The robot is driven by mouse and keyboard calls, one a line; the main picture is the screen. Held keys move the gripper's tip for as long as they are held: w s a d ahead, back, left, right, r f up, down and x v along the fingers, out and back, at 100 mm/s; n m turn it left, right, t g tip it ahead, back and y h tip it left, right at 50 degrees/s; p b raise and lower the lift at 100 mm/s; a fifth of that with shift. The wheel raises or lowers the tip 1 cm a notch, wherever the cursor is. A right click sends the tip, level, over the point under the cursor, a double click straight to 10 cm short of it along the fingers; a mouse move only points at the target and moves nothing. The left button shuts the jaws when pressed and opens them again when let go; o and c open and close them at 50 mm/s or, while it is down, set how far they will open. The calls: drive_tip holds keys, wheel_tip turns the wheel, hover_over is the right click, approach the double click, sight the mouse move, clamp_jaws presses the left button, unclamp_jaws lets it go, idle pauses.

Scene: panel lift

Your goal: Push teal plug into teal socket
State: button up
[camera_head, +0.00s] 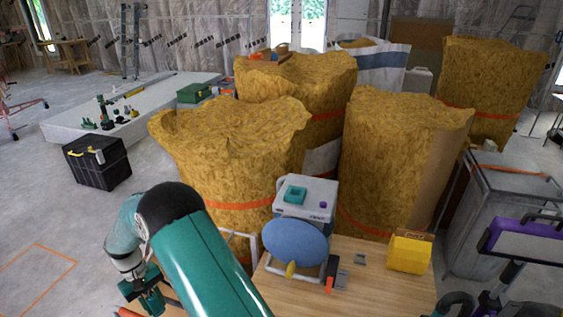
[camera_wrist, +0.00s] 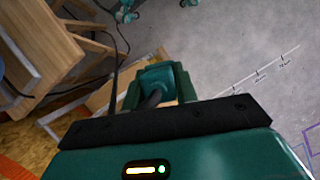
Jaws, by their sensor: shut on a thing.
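A pale grey box (camera_head: 307,196) with a raised teal socket (camera_head: 294,194) and a small purple part stands at the back of the wooden table in the head view. My gripper (camera_wrist: 158,80) is shut on the teal plug (camera_wrist: 156,74) in the wrist view. A dark cable shows by the plug. In the head view my gripper (camera_head: 150,297) is low at the left, beside the table, well apart from the socket. The plug cannot be made out clearly there. My arm hides part of the table's left side.
A blue oval object (camera_head: 295,243) stands just in front of the box. A yellow box (camera_head: 409,252) sits at the table's (camera_head: 375,290) right. Large straw-coloured bales (camera_head: 230,150) crowd behind. A black case (camera_head: 97,163) stands on the floor at left.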

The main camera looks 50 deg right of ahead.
drive_tip(key=shift+w+f, duration=0.15)
drive_tip(key=shift+w, duration=0.05)
drive_tip(key=shift+s, duration=0.15)
drive_tip(key=shift+d, duration=0.2)
drive_tip(key=d+r+m+t+y, duration=0.1)
drive_tip(key=d+r+m, duration=0.4)
drive_tip(key=d, duration=0.4)
drive_tip(key=d+r+m+t+y, duration=0.2)
drive_tip(key=d+r+m, duration=0.2)
drive_tip(key=d+m, duration=0.3)
drive_tip(key=d+r+m+t+y, duration=0.1)
drive_tip(key=d+r+m, duration=0.35)
drive_tip(key=d, duration=0.55)
drive_tip(key=s+d+r+m+t, duration=0.1)
drive_tip(key=s+d+r+m, duration=0.3)
drive_tip(key=d, duration=0.3)
drive_tip(key=s+d+r+m+t+h, duration=0.1)
drive_tip(key=s+d+r+m+t, duration=0.1)
drive_tip(key=s+d+r+m, duration=0.2)
drive_tip(key=s+d+r+m+t+h, duration=0.1)
drive_tip(key=s+d+r+m, duration=0.4)
drive_tip(key=d, duration=0.6)
wheel_tip(320, 180, up, 3)
drive_tip(key=shift+d+r+m+t, duration=0.2)
drive_tip(key=shift+d+m+t, duration=0.1)
drive_tip(key=shift+m, duration=0.65)
drive_tip(key=shift+f, duration=0.15)
